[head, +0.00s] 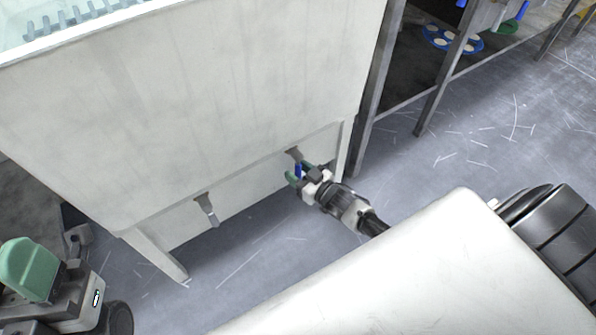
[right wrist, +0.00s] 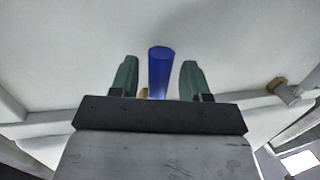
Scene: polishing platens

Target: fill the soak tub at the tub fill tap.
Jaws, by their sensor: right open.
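The large off-white tub (head: 190,90) fills the left and middle of the head view. A small metal tap (head: 294,152) with a blue handle (head: 298,170) is at the lower right of its front. My right gripper (head: 297,175) is at this handle. In the right wrist view the blue handle (right wrist: 161,72) stands between the two green fingers, which are open with a gap on each side. A second metal fitting (head: 206,208) is further left on the front. My left gripper (head: 30,268) is at the lower left corner, away from the tub; its finger gap is hidden.
A toothed pale blue-green rack (head: 75,18) shows inside the tub at top left. A dark bench with legs (head: 440,85) stands to the right, with a blue disc holding pale rounds (head: 452,39) on its lower shelf. The scratched grey floor (head: 480,145) is open at right.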

